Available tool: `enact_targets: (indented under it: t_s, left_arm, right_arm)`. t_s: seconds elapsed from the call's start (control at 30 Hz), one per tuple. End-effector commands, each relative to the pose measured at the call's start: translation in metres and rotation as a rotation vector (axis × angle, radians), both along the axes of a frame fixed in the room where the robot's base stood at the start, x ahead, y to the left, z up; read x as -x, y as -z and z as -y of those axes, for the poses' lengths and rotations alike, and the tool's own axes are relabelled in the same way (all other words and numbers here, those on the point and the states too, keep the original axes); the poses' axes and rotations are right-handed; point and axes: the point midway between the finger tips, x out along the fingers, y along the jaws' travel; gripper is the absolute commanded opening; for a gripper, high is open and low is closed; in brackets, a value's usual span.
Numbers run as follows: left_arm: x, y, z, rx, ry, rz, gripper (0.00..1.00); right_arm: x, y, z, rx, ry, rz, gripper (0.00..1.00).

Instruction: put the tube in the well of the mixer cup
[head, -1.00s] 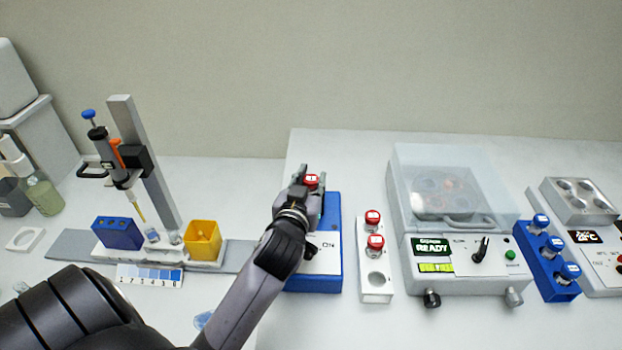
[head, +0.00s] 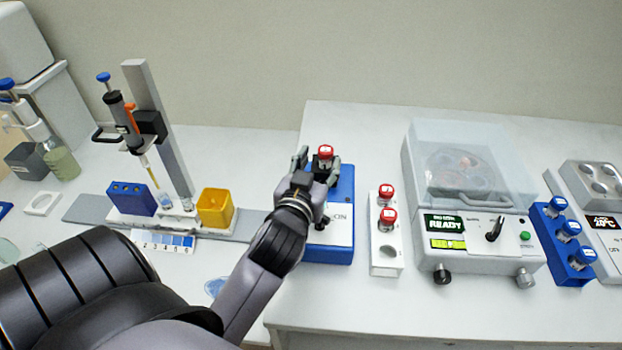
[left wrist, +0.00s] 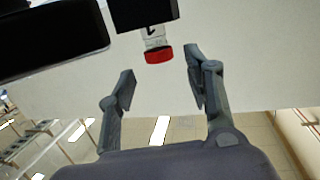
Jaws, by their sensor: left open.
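A red-capped tube (head: 325,152) stands at the blue mixer (head: 343,185) in the head view. The left wrist view shows its red cap (left wrist: 158,56) and clear labelled body, with the far end at the black mixer cup (left wrist: 145,12). How deep it sits in the well cannot be seen. My left gripper (head: 318,158) is open beside the tube. In the left wrist view the fingers (left wrist: 161,61) stand wide apart, with a gap on both sides of the cap. The hand hides much of the cup in the head view. My right gripper is not in view.
Right of the mixer stands a white rack (head: 386,263) with two red-capped tubes and an empty hole. Beyond it are a lidded machine reading READY (head: 480,250) and a blue rack (head: 567,265) of blue-capped tubes. A pipette stand (head: 160,130) and yellow box (head: 214,208) are left.

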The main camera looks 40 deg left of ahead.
Motion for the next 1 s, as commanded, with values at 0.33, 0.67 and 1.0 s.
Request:
enact_targets:
  t_s: [0.33,0.67,1.0]
  left_arm:
    - [0.051,-0.011,0.018,0.003,-0.003,-0.004,0.47]
    - [0.059,-0.010,0.021,0.001,-0.001,0.000,0.47]
    - [0.058,-0.010,0.021,0.001,0.000,0.000,0.47]
  right_arm:
    - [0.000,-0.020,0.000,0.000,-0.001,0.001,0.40]
    - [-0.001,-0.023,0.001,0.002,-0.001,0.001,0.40]
    - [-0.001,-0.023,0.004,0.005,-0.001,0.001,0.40]
